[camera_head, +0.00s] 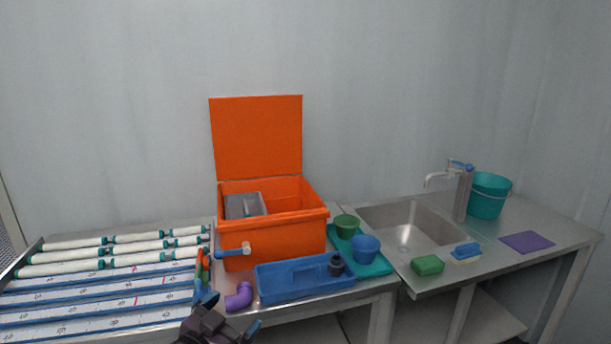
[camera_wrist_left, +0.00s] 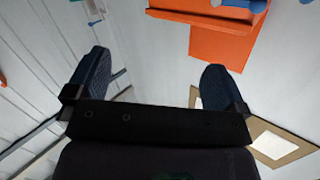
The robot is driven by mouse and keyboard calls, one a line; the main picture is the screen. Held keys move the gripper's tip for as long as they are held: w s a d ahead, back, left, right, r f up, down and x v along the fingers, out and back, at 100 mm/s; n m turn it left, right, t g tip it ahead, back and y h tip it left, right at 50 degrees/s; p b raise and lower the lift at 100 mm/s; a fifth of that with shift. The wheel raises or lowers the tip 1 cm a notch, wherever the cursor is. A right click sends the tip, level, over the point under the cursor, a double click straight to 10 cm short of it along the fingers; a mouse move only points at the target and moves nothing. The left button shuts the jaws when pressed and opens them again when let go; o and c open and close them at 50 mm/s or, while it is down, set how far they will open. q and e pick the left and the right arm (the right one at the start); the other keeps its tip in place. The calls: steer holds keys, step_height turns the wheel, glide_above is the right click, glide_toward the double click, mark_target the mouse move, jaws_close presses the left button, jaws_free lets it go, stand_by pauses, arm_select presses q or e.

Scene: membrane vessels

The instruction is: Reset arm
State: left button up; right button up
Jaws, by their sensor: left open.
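My left gripper (camera_head: 231,314) is at the bottom of the head view, in front of the bench's near edge, close to a purple pipe elbow (camera_head: 239,297). In the left wrist view its two dark blue fingers (camera_wrist_left: 156,82) stand wide apart with nothing between them. That view is tilted and shows an orange surface (camera_wrist_left: 222,42) beyond the fingers. White membrane vessels (camera_head: 110,248) with teal ends lie in rows on the left rack, above labelled blue-and-white strips. My right gripper does not show.
An orange box (camera_head: 272,245) stands with its lid (camera_head: 257,138) up. A blue tray (camera_head: 300,289) lies in front of it, and green and blue cups (camera_head: 365,250) beside it. A sink (camera_head: 405,243), green sponge (camera_head: 427,265), purple cloth (camera_head: 527,242) and teal bucket (camera_head: 489,197) are at right.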

arm_select(q)
steer(key=s+a+f+n+g+y, duration=0.1)
steer(key=s+a+f+n+y, duration=0.1)
steer(key=s+a+f, duration=0.2)
steer(key=s+a+f+n+g+y, duration=0.1)
steer(key=s+a+f, duration=0.3)
steer(key=s+f, duration=0.7)
steer(key=s+a+f+n+g+y, duration=0.1)
steer(key=s+a+f+n+y, duration=0.2)
steer(key=s+f, duration=0.4)
steer(key=s+a+n, duration=0.1)
steer(key=s+a, duration=0.1)
steer(key=s, duration=0.3)
steer(key=shift+s+f+g+y, duration=0.35)
steer(key=shift+g+y, duration=0.05)
